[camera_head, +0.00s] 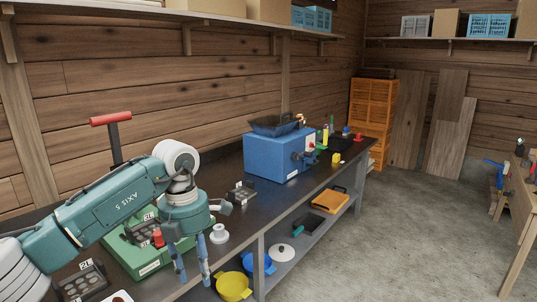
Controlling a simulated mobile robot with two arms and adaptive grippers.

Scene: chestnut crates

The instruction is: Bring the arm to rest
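My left arm (110,208) comes in from the left over the dark workbench (235,205). My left gripper (194,279) points down at the bench's front edge. Its two blue fingers are apart, with nothing visible between them. Its wrist is in front of part of a green box (150,262). My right gripper is not in view.
A small white flanged part (219,234) stands close right of the gripper. A blue machine (278,155) with a dark hopper stands farther along the bench. Yellow (233,287) and blue pans sit on the lower shelf. Orange crates (373,105) stand at the back. The floor (400,235) is clear.

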